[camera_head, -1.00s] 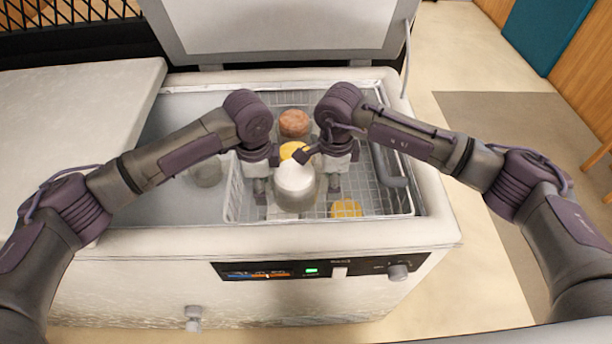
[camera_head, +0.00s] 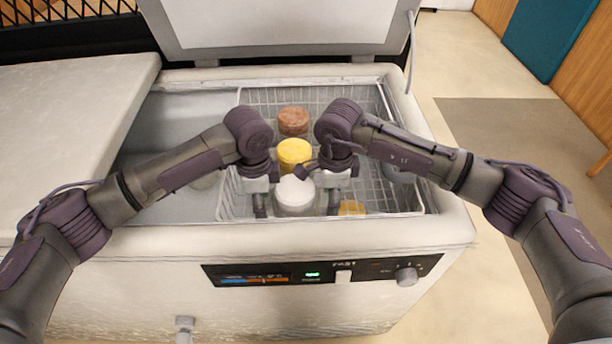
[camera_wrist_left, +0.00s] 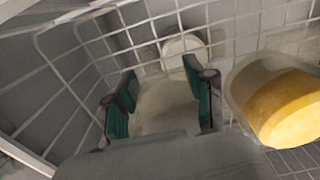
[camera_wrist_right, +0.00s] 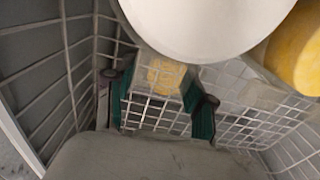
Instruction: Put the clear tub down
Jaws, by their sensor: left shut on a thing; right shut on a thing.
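The clear tub (camera_head: 295,196), with a white filling or top, is upright in the front middle of the wire basket, between my two grippers. My left gripper (camera_head: 260,206) is shut on its left side, and my right gripper (camera_head: 334,204) is shut on its right side. In the left wrist view, a pale part shows between the green-padded fingers (camera_wrist_left: 163,108). In the right wrist view the tub's white round top (camera_wrist_right: 205,22) shows close above the fingers (camera_wrist_right: 160,105). Whether its base touches the basket floor is hidden.
A yellow tub (camera_head: 294,154) stands close behind the clear tub, and a brown tub (camera_head: 293,121) behind that. A yellow item (camera_head: 351,208) lies low at the front right. The wire basket (camera_head: 388,110) hangs in the open chest freezer (camera_head: 420,130).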

